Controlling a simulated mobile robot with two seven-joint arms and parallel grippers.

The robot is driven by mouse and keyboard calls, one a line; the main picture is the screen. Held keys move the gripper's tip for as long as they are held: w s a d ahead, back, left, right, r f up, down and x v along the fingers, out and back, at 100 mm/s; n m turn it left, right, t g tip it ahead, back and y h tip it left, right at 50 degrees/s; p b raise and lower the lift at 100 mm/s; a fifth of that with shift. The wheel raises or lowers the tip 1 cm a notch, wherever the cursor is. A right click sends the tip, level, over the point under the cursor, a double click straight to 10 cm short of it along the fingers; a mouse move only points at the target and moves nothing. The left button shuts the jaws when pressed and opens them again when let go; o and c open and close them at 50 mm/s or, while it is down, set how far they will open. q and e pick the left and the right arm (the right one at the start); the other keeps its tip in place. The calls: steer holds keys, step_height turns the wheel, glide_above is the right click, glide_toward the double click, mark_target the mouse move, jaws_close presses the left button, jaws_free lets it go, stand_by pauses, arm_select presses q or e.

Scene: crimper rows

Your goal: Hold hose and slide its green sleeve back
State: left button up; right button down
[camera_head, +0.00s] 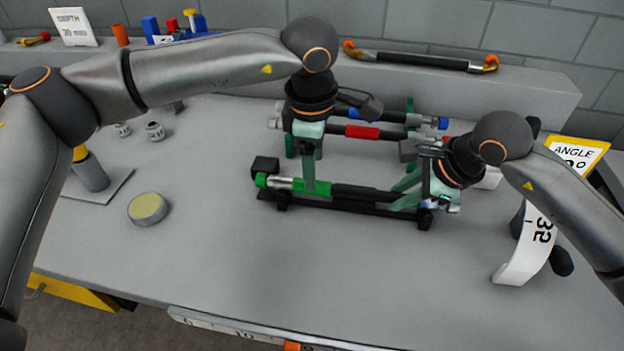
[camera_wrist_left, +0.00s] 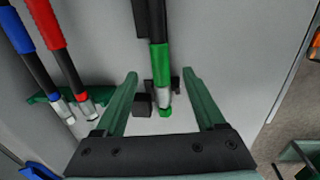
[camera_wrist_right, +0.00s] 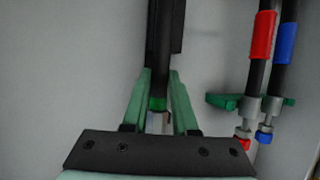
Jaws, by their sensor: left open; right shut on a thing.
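The hose (camera_head: 360,193) lies along the front of the table, black with a green sleeve (camera_head: 300,185) near its left end. A silver fitting (camera_head: 281,183) and a green end show past the sleeve. My left gripper (camera_head: 312,186) is open over the sleeve; in the left wrist view its fingers stand apart on both sides of the sleeve (camera_wrist_left: 159,62), with gaps. My right gripper (camera_head: 402,196) is shut on the hose near its right end. In the right wrist view its fingers close around the black hose (camera_wrist_right: 160,50), and a green band (camera_wrist_right: 157,103) shows between them.
Behind, hoses with a red sleeve (camera_head: 362,132) and a blue end (camera_head: 443,123) lie in rows. A black support (camera_head: 330,206) runs under the front hose. A round tin (camera_head: 147,208) stands left. A curved white label strip (camera_head: 527,245) stands right. The front table is clear.

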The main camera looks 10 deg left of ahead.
mark_target(347, 189)
arm_select(q)
steer(key=shift+w+f, duration=0.2)
steer(key=shift+f, duration=1.15)
steer(key=shift+w+f, duration=0.15)
steer(key=shift+f, duration=1.15)
steer(key=shift+c, duration=0.4)
jaws_close()
steer(key=shift+d, duration=0.9)
arm_select(e)
steer(key=shift+a, duration=0.1)
arm_select(q)
steer(key=shift+d+r, duration=0.1)
steer(key=shift+d, duration=2.05)
steer(key=shift+o, duration=0.3)
jaws_free()
steer(key=shift+a, duration=0.1)
